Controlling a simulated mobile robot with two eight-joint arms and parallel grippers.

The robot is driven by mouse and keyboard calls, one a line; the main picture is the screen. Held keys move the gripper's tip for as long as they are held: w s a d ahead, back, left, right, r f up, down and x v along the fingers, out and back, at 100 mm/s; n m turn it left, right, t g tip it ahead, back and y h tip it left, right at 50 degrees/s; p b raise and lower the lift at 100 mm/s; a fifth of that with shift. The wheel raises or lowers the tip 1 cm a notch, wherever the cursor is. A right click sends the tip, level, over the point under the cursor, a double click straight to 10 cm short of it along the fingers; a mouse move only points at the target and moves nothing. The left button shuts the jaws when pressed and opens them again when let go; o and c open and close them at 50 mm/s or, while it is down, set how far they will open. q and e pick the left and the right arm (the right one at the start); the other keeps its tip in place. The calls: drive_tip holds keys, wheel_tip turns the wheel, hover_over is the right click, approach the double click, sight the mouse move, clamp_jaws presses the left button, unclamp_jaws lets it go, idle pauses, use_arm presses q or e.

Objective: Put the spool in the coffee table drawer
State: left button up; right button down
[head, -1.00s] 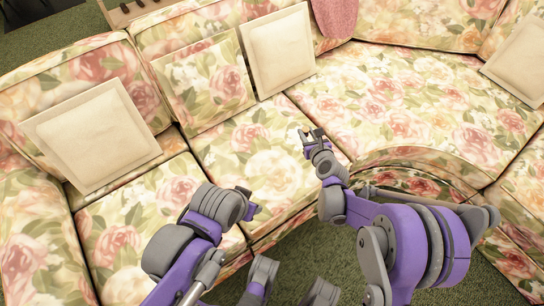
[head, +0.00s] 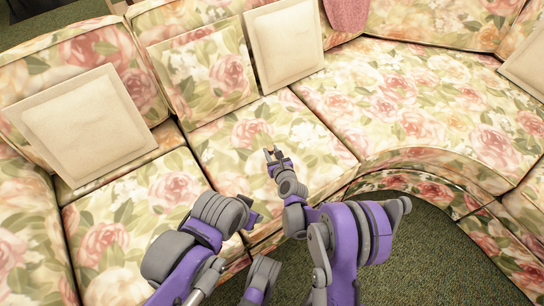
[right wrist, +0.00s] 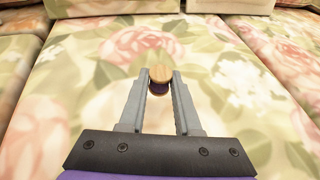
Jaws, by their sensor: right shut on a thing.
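The spool (right wrist: 160,76) has tan wooden ends and a dark purple middle. It sits between the fingertips of my right gripper (right wrist: 160,88), which is shut on it. In the head view the right gripper (head: 271,156) is over the seat of the floral sofa, and the small tan spool (head: 271,149) shows at its tips. Whether the spool touches the cushion I cannot tell. My left arm comes in at the lower left, and its gripper's fingers do not show clearly. No coffee table or drawer is in view.
A curved floral sofa (head: 400,100) fills most of the view. Cream pillows (head: 85,125) (head: 285,45) and a floral pillow (head: 203,73) lean on its back. A pink cloth (head: 346,14) hangs at the top. Green carpet (head: 430,245) is open at the lower right.

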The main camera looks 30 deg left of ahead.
drive_tip(key=shift+f+b, duration=0.4)
drive_tip(key=shift+f, duration=1.25)
drive_tip(key=shift+f, duration=0.15)
drive_tip(key=c, duration=0.6)
unclamp_jaws()
drive_tip(key=shift+r, duration=0.3)
drive_tip(key=p+v, duration=0.1)
drive_tip(key=v, duration=1.1)
drive_tip(key=shift+p, duration=0.3)
